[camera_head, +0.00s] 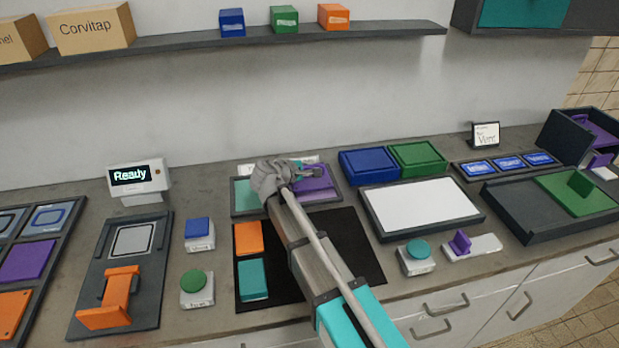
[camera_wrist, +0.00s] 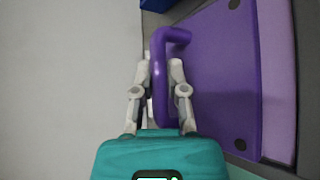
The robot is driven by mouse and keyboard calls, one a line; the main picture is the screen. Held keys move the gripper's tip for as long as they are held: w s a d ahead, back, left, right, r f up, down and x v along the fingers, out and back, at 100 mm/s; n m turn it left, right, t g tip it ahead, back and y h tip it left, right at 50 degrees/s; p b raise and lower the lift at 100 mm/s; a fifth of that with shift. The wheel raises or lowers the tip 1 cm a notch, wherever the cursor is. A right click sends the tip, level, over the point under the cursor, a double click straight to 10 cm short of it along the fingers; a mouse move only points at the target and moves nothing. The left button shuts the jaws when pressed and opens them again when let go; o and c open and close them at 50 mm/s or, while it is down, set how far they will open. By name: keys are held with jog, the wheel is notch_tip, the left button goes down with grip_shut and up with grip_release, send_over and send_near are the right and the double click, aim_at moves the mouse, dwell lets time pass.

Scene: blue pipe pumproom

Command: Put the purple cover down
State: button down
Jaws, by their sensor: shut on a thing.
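The purple cover (camera_head: 318,183) is at the back of the counter, over the right part of a dark tray (camera_head: 341,203). In the wrist view the cover (camera_wrist: 218,85) is a flat purple plate with dark round spots at its corners and a curved purple handle (camera_wrist: 160,90). My gripper (camera_wrist: 160,75) has its fingers on either side of this handle and is shut on it. In the head view my gripper (camera_head: 302,175) and arm hide part of the cover and tray. I cannot tell whether the cover touches the tray.
A teal panel (camera_head: 244,194) fills the tray's left part. A blue box (camera_head: 368,165) and green box (camera_head: 417,157) stand close on the right. A black mat (camera_head: 355,250) with orange and teal blocks lies in front. The wall is close behind.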

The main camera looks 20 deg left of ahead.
jog(key=shift+f+b, duration=1.05)
jog(key=shift+f, duration=0.3)
jog(key=shift+f, duration=0.1)
jog(key=c, duration=0.7)
grip_release()
jog(key=shift+s+r, duration=0.1)
jog(key=shift+r, duration=0.1)
jog(key=p+v, duration=0.4)
jog(key=v, duration=0.6)
jog(key=shift+s+r, duration=0.15)
jog(key=shift+p+v, duration=0.4)
jog(key=shift+v, duration=0.35)
jog(key=shift+a, duration=0.1)
